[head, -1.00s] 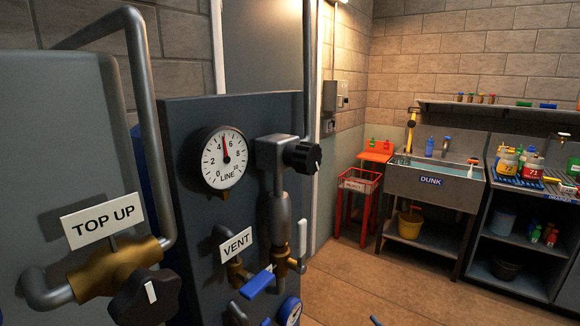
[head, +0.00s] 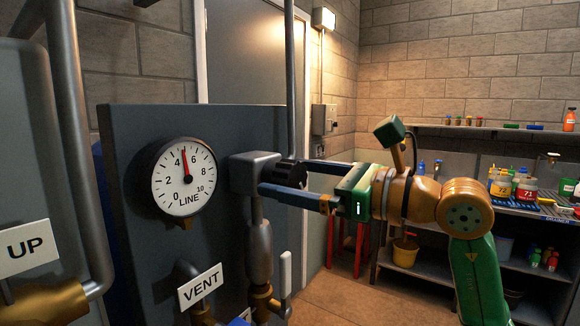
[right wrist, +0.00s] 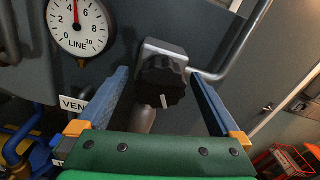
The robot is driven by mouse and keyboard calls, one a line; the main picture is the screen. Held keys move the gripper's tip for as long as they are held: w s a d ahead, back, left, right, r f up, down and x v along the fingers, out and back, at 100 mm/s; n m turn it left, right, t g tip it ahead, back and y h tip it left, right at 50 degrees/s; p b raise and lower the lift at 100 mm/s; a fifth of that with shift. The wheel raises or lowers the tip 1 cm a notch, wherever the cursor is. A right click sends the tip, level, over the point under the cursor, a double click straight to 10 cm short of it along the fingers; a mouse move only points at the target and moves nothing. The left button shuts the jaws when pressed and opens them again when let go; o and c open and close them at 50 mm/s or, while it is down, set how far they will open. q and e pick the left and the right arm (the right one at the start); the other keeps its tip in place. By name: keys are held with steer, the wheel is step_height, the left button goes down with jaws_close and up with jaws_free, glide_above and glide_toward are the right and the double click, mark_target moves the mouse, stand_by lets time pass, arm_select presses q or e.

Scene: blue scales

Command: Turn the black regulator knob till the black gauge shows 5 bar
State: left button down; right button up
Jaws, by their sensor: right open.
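The black gauge (head: 184,177) marked LINE is on the dark panel at the left. Its red needle points between 4 and 6, close to 5; it also shows in the right wrist view (right wrist: 80,28). The black regulator knob (head: 291,173) sits on a grey valve body right of the gauge. In the right wrist view the knob (right wrist: 160,83) has its white mark pointing down. My right gripper (head: 284,176) is open, its two blue fingers on either side of the knob with gaps visible in the wrist view (right wrist: 158,76). My left gripper is out of view.
A VENT label (head: 200,286) and a white-handled valve (head: 286,270) are below the gauge. A brass valve with an UP label (head: 26,249) is at the left. A vertical grey pipe (head: 290,80) rises behind the knob. Shelves with bottles stand at the far right.

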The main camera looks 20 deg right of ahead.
steer(key=shift+w+f, duration=0.1)
steer(key=shift+w, duration=0.15)
steer(key=shift+a, duration=0.1)
steer(key=c, duration=1.3)
steer(key=shift+m, duration=0.6)
steer(key=shift+c, duration=0.2)
